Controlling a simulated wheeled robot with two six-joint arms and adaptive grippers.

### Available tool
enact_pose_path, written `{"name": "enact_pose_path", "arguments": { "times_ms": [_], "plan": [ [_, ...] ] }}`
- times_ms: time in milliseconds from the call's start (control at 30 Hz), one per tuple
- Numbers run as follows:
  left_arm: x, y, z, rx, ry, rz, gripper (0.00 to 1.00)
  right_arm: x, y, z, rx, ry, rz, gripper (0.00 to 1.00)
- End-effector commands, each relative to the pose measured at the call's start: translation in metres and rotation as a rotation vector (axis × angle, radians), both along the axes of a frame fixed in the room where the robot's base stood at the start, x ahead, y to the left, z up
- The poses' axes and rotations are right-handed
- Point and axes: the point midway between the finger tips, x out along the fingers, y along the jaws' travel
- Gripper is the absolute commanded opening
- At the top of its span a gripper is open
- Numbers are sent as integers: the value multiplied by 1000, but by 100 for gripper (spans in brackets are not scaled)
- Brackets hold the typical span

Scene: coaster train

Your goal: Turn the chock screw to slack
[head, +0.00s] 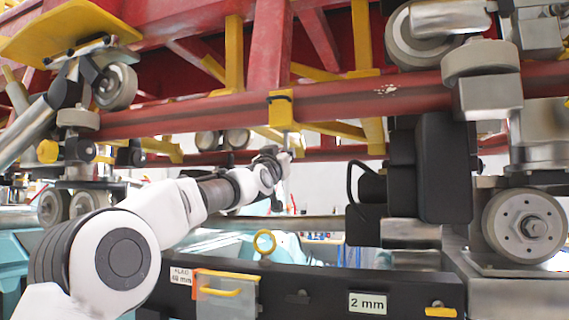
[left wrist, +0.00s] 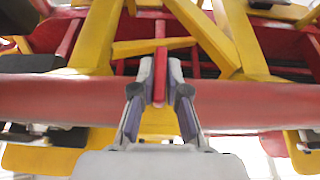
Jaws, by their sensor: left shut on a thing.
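The yellow chock (head: 282,108) sits on the dark red rail, near the middle of the head view. A thin grey screw (head: 286,141) hangs below it. My left gripper (head: 284,158) reaches up from below to the screw's lower end and is shut there; the contact is small and partly hidden by the gripper. In the left wrist view my left gripper (left wrist: 161,75) has its two fingers close together, with a narrow red bar (left wrist: 160,82) showing between them. I cannot tell whether that bar is part of the screw. My right gripper is out of view.
The red rail (head: 200,115) runs above my arm. Wheel assemblies stand at left (head: 115,86) and right (head: 524,226). Below is a black beam (head: 330,285) with a yellow ring (head: 265,242), a "2 mm" label (head: 367,303) and a partly hidden "48 mm" label (head: 181,276).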

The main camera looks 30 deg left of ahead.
Motion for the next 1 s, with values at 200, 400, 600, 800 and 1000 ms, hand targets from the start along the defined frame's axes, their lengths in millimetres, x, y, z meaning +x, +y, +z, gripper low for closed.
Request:
{"name": "enact_pose_path", "arguments": {
  "times_ms": [200, 400, 600, 800, 1000],
  "plan": [
    [2, 0, -3, -2, 5, -12, 0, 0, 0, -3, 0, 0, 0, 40],
    [2, 0, -2, -2, 5, -12, 0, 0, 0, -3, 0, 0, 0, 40],
    [1, 0, -2, -1, 4, -12, 38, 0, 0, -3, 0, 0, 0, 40],
    [1, 0, -1, -1, 2, -12, 38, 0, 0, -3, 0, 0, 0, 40],
    [-8, -1, -4, -2, 2, -12, 38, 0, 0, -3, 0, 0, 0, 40]
  ]
}}
